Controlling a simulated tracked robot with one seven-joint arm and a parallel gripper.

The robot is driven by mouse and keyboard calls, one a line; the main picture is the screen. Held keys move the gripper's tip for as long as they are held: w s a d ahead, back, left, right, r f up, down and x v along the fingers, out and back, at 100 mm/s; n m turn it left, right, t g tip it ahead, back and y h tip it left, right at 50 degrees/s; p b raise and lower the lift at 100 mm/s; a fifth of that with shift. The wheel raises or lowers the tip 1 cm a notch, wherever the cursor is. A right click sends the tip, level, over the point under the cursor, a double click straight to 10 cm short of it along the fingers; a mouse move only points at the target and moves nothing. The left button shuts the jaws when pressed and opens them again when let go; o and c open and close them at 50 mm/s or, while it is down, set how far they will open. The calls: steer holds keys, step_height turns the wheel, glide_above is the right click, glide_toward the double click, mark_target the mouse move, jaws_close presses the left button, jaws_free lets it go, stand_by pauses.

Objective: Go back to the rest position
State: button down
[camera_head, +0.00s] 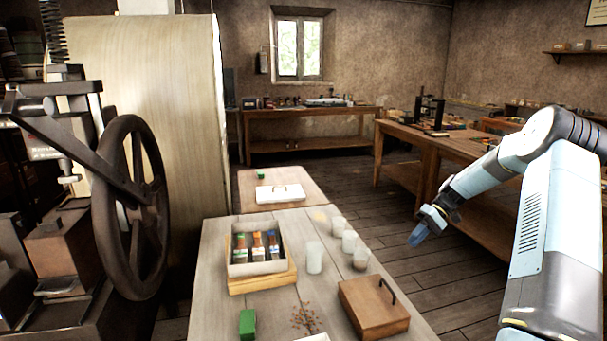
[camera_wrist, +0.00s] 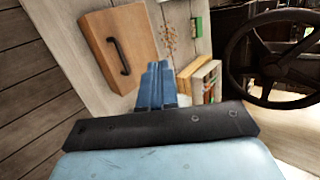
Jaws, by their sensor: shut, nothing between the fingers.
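My gripper (camera_head: 419,236) is at the right in the head view, over the floor beside the table's right edge. Its blue fingers are shut and empty, and they also show in the wrist view (camera_wrist: 157,70). The press with its dark handwheel (camera_head: 131,208) stands at the left of the head view, well apart from my gripper. The handwheel also shows at the right of the wrist view (camera_wrist: 262,60).
The near table (camera_head: 215,300) holds a tray of bottles (camera_head: 233,268), several cups (camera_head: 314,257), a wooden box with a dark handle (camera_head: 370,312) and a green block (camera_head: 247,323). A workbench (camera_head: 455,148) stands behind my arm. Bare floor (camera_head: 400,275) lies below my gripper.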

steer(key=s+a+r+t+h, duration=0.1)
steer(key=s+a+r+h, duration=0.1)
steer(key=s+a+r, duration=0.35)
steer(key=s+a+r+m+t+h, duration=0.1)
steer(key=s+a+r+t+h, duration=0.15)
steer(key=s+r, duration=0.5)
steer(key=s+a+r+h, duration=0.3)
steer(key=s+r, duration=0.1)
steer(key=r, duration=0.5)
steer(key=s+a+r+m+t, duration=0.1)
steer(key=s+r+t, duration=0.1)
steer(key=s, duration=0.9)
steer(key=s+a+r+t+h, duration=0.1)
steer(key=s+r+t, duration=0.2)
steer(key=s, duration=0.8)
steer(key=shift+m+t, duration=0.4)
steer(key=shift+t, duration=0.25)
